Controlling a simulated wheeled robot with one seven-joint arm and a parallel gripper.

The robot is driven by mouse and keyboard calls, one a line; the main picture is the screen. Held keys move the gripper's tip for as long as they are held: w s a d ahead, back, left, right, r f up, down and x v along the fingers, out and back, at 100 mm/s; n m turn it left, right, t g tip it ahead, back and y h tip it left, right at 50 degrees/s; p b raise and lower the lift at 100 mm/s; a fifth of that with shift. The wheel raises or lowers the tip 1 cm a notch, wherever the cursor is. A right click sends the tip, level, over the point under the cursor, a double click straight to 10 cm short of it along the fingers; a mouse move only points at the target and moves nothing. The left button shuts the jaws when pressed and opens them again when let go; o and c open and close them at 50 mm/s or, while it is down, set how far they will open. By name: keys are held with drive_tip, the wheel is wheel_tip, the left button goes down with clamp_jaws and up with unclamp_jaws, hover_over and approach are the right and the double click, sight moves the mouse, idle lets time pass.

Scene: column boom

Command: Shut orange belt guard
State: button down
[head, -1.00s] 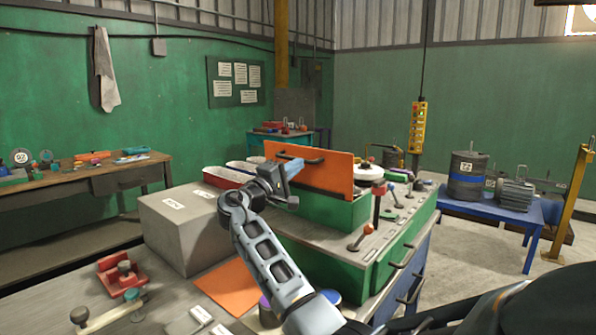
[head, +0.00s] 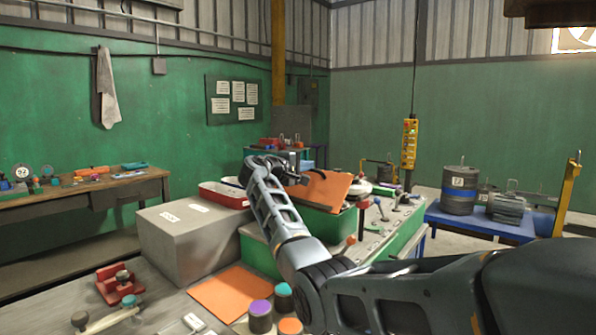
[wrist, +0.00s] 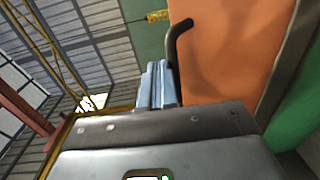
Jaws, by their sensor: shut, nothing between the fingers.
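The orange belt guard (head: 326,190) is a flat panel with a black bar handle, tilted over the green box (head: 322,223). It is neither upright nor lying flat. My gripper (head: 298,176) is at the guard's left end, close to the handle, with its fingers shut and empty. In the wrist view the shut blue-grey fingers (wrist: 158,85) are beside the bent black handle (wrist: 180,45), and the orange panel (wrist: 235,45) fills the right side. I cannot tell whether the fingers touch the handle or panel. My arm hides part of the green box.
A grey box (head: 185,240) and a red-rimmed tray (head: 225,194) stand left of the guard. An orange sheet (head: 230,292) and several coloured-lid jars lie in front. A yellow pendant (head: 409,143) hangs behind to the right. A blue table (head: 480,222) holds drums.

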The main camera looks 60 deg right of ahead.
sight(316, 174)
drive_tip(key=shift+y, duration=0.7)
drive_tip(key=x, duration=0.3)
drive_tip(key=f+x, duration=0.1)
drive_tip(key=x, duration=0.2)
drive_tip(key=shift+w+f, duration=0.15)
drive_tip(key=shift+d+f+t+y, duration=0.4)
drive_tip(key=shift+d+f+y, duration=0.1)
drive_tip(key=shift+y, duration=0.2)
drive_tip(key=shift+s+d+f, duration=0.2)
drive_tip(key=shift+d+f, duration=0.1)
drive_tip(key=shift+f, duration=0.05)
drive_tip(key=shift+d+f, duration=0.2)
drive_tip(key=shift+f, duration=0.05)
drive_tip(key=shift+r, duration=0.1)
